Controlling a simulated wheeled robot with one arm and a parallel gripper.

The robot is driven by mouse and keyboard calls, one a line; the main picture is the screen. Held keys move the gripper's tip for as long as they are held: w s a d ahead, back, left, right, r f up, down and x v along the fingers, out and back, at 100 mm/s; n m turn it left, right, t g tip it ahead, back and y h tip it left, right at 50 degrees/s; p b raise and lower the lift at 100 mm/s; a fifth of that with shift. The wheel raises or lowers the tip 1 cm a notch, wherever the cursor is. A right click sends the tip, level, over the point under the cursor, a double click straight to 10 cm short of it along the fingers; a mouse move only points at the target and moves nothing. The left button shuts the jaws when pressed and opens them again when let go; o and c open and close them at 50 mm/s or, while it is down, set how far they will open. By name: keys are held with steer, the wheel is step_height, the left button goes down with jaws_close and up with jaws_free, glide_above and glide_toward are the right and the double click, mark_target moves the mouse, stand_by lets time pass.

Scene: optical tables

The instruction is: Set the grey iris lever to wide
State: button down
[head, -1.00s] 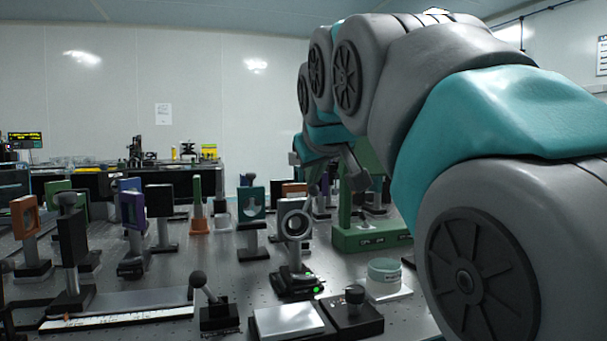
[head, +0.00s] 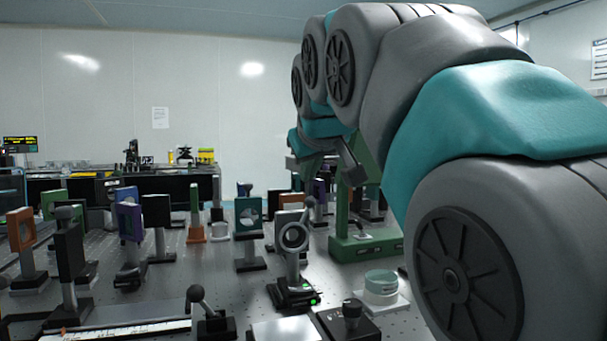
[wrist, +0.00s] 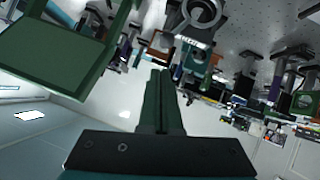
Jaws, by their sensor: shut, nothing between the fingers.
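The grey iris (head: 293,238) looks like an upright grey ring on a post with a dark base, near the middle of the table in the head view. A green light shows at its base. In the wrist view a grey ring (wrist: 203,14) with a small label plate stands at the top, beyond the fingertips. My gripper (wrist: 161,75) is shut and empty, apart from the ring.
A green stand (head: 367,244) is right of the ring; a large green frame (wrist: 50,58) fills the wrist view's left. A teal-framed mount (head: 248,232) is left of the ring. A black knob box (head: 350,322) and round teal-lidded jar (head: 381,283) are in front.

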steer(key=a+r+v, duration=0.1)
steer(key=v, duration=1)
steer(key=shift+r, duration=0.45)
